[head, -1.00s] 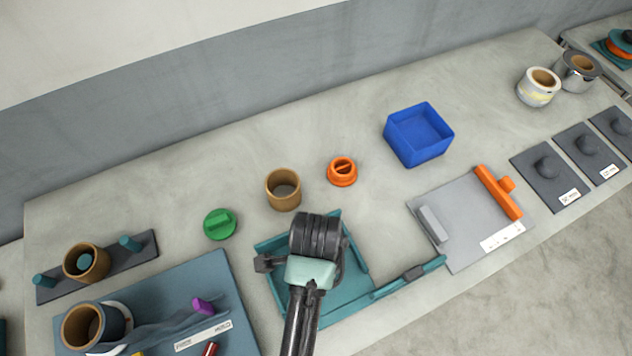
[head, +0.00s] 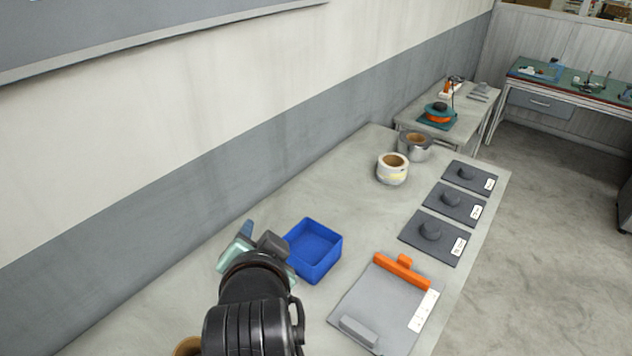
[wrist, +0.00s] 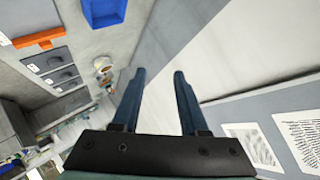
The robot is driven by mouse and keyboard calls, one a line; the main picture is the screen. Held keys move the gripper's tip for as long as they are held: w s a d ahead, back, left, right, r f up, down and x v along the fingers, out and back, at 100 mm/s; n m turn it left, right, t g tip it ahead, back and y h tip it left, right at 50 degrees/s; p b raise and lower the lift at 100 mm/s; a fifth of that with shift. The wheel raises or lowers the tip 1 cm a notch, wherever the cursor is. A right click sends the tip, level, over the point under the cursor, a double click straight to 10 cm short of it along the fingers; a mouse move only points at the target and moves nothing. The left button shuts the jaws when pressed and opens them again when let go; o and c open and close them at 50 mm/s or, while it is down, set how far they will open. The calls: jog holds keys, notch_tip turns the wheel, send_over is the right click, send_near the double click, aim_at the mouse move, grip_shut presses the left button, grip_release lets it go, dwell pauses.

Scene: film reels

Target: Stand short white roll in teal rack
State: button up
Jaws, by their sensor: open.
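A short white roll (head: 391,172) with a brown core and a pale yellow patch stands upright on the bench at the back right, in the head view. It also shows small in the wrist view (wrist: 102,64). My gripper (wrist: 158,72) is open and empty in the wrist view, its two dark blue fingers apart. In the head view my gripper is by the left side of the blue bin, well short of the white roll and partly hidden by my wrist. I cannot make out a teal rack in the current views.
A blue bin (head: 316,262), a grey plate (head: 375,308) with an orange bar (head: 402,272), and dark pegged plates (head: 437,238) lie along the bench. A silver roll (head: 415,149) stands close behind the white roll. A teal-based reel (head: 437,122) sits on the far table.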

jog(key=d+r+n+t, duration=0.35)
jog(key=r+t, duration=0.35)
jog(key=r, duration=1.1)
jog(key=s+d+r+n+t, duration=0.1)
jog(key=s+r+t, duration=0.1)
jog(key=r, duration=0.5)
jog(key=s+d+r+n+t+h, duration=0.1)
jog(key=s+d+r+t, duration=0.1)
jog(key=s+r, duration=0.3)
jog(key=s+d+r+n+t+h, duration=0.1)
jog(key=s+r+t, duration=0.3)
jog(key=r, duration=0.5)
jog(key=shift+s+d+r, duration=0.15)
jog(key=shift+d+r, duration=0.15)
jog(key=shift+r, duration=0.1)
notch_tip(320, 180, down, 3)
jog(key=b, duration=0.3)
